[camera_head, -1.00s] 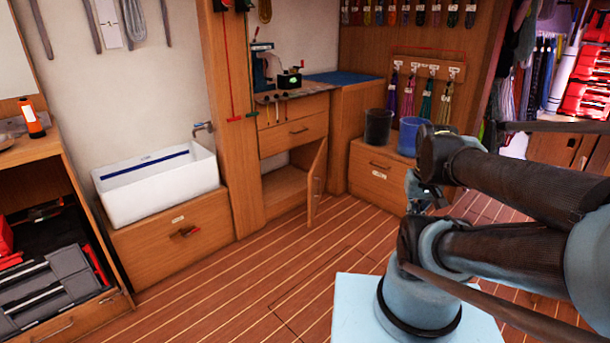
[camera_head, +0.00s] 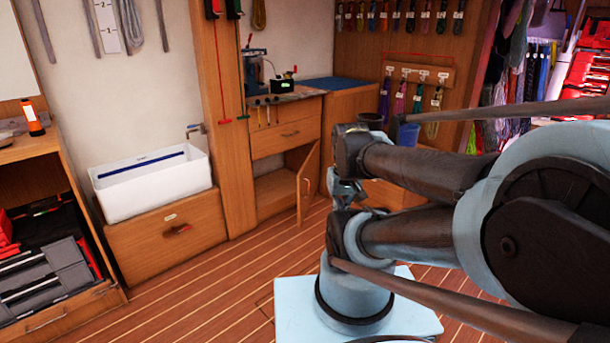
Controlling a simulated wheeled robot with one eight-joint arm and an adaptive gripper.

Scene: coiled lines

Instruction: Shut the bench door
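The bench (camera_head: 284,139) stands against the back wall, with a drawer above a low cupboard. Its wooden door (camera_head: 308,184) hangs open on the right side, swung out over the floor, and the cupboard inside (camera_head: 275,192) shows empty. A small handle shows on the door. My arm fills the right side of the view, with the folded links to the right of the door and nearer to me. My gripper cannot be made out, so its fingers and state are hidden.
A white sink (camera_head: 150,182) sits on a wooden cabinet (camera_head: 165,238) left of the bench. A blue bucket (camera_head: 408,134) is partly behind my arm. An open tool cabinet (camera_head: 55,300) is at the far left. The plank floor (camera_head: 215,285) before the bench is clear.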

